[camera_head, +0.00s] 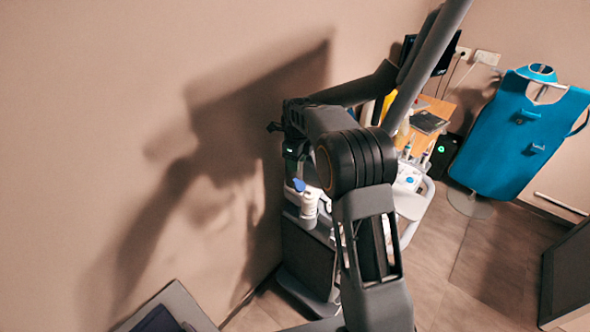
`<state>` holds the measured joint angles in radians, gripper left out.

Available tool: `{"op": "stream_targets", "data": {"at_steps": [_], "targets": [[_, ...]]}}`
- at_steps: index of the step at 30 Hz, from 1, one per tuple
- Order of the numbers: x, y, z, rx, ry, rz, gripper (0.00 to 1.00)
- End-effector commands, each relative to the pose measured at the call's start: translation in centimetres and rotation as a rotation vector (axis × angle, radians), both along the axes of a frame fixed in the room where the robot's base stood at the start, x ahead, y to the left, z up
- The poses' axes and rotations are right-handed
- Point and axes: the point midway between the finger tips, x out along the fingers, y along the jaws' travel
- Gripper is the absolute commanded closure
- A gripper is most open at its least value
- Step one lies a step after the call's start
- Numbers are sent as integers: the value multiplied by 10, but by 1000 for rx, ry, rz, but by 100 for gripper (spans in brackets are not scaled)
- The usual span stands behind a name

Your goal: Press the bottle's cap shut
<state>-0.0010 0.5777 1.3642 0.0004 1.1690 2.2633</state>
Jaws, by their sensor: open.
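A white bottle (307,203) with a blue cap (299,185) stands just below the end of my arm, on a white and grey unit by the wall. Part of the bottle's right side is hidden behind my arm. My gripper (293,168) is above the cap, dark and small in the picture, with its jaws open. I cannot tell whether it touches the cap. Whether the cap is open or shut is too small to see.
The wall is close on the left and carries my arm's shadow. A white cart (411,203) stands behind my arm. A blue apron on a stand (520,130) is at the right. A dark panel (568,275) is at the lower right. The floor between is clear.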

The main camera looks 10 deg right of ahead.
Motion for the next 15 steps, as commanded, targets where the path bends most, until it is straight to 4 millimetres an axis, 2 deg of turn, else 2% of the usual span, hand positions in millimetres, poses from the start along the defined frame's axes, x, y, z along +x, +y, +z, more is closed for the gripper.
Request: {"op": "stream_targets", "data": {"at_steps": [6,11,15], "targets": [[19,-1,-12,3,26,-204,55],[22,-1,-27,3,34,-250,55],[22,-1,-47,3,35,-254,55]]}}
